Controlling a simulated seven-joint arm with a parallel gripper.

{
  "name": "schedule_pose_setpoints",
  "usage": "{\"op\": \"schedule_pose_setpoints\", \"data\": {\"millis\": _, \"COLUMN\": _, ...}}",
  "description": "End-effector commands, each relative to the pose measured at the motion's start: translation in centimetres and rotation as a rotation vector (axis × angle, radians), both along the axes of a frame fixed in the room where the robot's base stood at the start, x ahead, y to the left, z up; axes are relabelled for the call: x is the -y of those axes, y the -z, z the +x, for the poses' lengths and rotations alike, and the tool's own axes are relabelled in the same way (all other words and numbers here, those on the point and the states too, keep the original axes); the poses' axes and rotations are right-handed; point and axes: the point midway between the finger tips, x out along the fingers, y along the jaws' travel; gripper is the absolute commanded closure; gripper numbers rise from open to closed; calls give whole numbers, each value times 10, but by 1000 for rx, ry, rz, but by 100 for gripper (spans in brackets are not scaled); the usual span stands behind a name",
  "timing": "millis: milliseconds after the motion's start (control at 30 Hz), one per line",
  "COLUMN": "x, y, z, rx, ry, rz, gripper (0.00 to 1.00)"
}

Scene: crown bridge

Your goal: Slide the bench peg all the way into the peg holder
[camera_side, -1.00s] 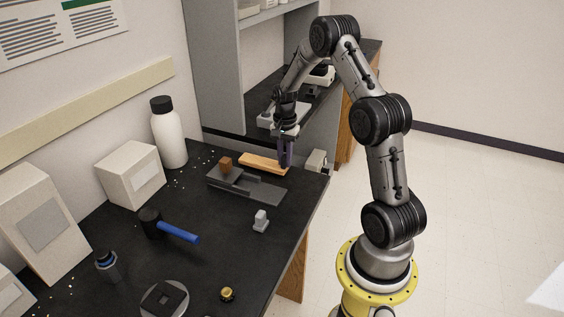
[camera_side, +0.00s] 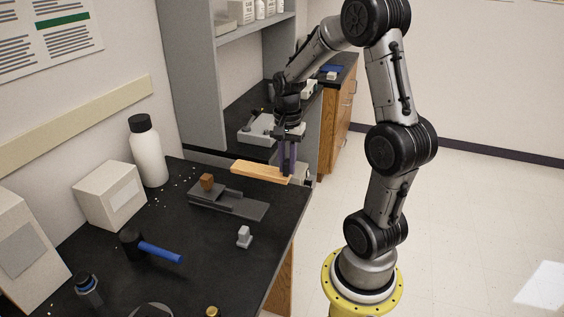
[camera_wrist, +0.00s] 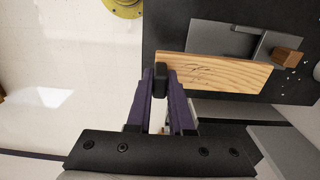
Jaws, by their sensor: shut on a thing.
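The bench peg, a flat light-wood board (camera_side: 259,172), is held by its right end in my gripper (camera_side: 288,172). It appears slightly above the black bench, behind the peg holder and apart from it. The peg holder (camera_side: 240,207) is a dark grey metal piece with a flat plate and a raised part, lying on the bench. In the wrist view, the peg (camera_wrist: 215,73) reaches right from the purple fingers (camera_wrist: 160,82), and the holder (camera_wrist: 208,36) lies beyond it. The fingers are shut on the peg's end; the peg hides part of the holder there.
A brown block (camera_side: 207,182) sits at the holder's left end. A small grey stand (camera_side: 244,236), a blue-handled hammer (camera_side: 155,250), a white box (camera_side: 109,194) and a white bottle (camera_side: 147,150) stand about the bench. A grey shelf unit (camera_side: 195,75) rises behind.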

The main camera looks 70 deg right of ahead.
Motion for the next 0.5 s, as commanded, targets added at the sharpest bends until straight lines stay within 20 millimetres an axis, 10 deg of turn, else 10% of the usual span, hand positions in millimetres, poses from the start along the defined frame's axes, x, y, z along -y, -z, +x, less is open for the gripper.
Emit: {"op": "schedule_pose_setpoints", "data": {"millis": 500, "x": -26, "y": 46, "z": 31, "rx": 2, "ry": 0, "rz": 0, "gripper": 100}}
